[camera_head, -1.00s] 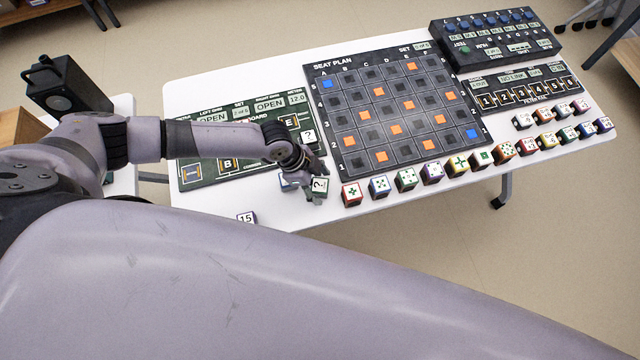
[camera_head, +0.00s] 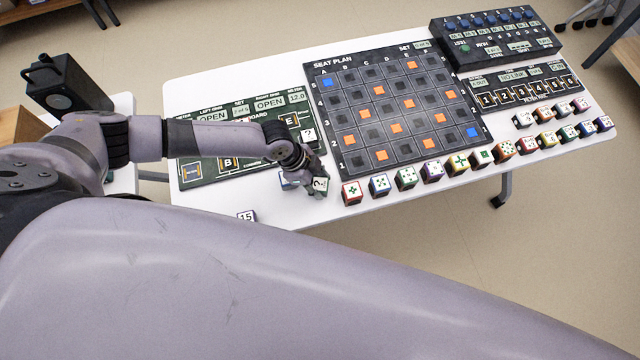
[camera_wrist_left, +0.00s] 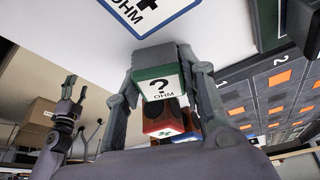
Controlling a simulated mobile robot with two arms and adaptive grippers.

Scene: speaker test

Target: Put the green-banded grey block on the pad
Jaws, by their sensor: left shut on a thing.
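My left gripper (camera_head: 312,184) is shut on a grey block with a green band and a white "? OHM" label (camera_wrist_left: 158,82). The same block shows in the head view (camera_head: 320,184) near the table's front edge. A blue-edged white "OHM" label (camera_wrist_left: 150,12) fills the top of the left wrist view. A bluish block (camera_head: 286,181) sits just left of the gripper. The green meter board (camera_head: 205,178) lies behind and left, with marked squares and a white "?" piece (camera_head: 308,135). I cannot tell which mark is the pad.
The seat plan board (camera_head: 400,158) is right of the gripper, with a row of blocks along its front, beginning with a red one (camera_head: 352,193). A white "15" block (camera_head: 246,216) stands at the front left edge. White table is bare between them (camera_head: 210,205).

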